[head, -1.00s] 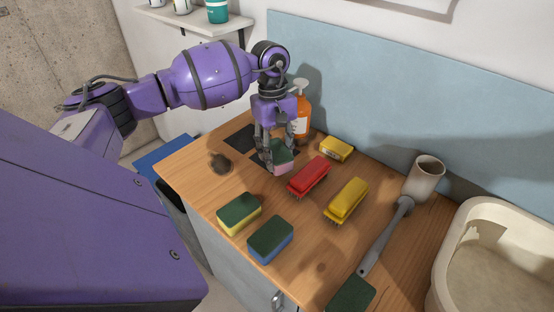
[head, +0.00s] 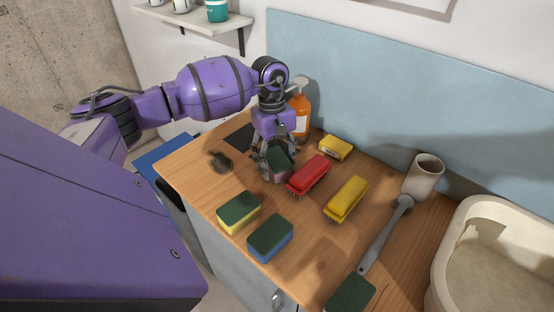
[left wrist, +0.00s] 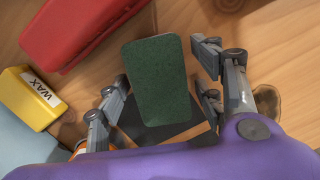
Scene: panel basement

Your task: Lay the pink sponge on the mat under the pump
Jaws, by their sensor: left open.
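The pink sponge (head: 281,164) has a dark green top and stands on the wooden counter, just left of the red brush. My left gripper (head: 275,172) is low around it, with its fingers open on either side. In the left wrist view the sponge's green top (left wrist: 158,82) lies between the spread fingers, with a visible gap on the right side. A dark mat (head: 240,137) lies flat behind and left of the gripper. The orange pump bottle (head: 301,112) stands behind the gripper, partly hidden by it. My right gripper is out of view.
A red brush (head: 309,174), a yellow brush (head: 346,198) and a yellow wax box (head: 336,148) stand to the right. Yellow-green (head: 239,212) and blue-green (head: 270,238) sponges lie in front. A dark small object (head: 220,161) is at left, a basin (head: 490,255) at right.

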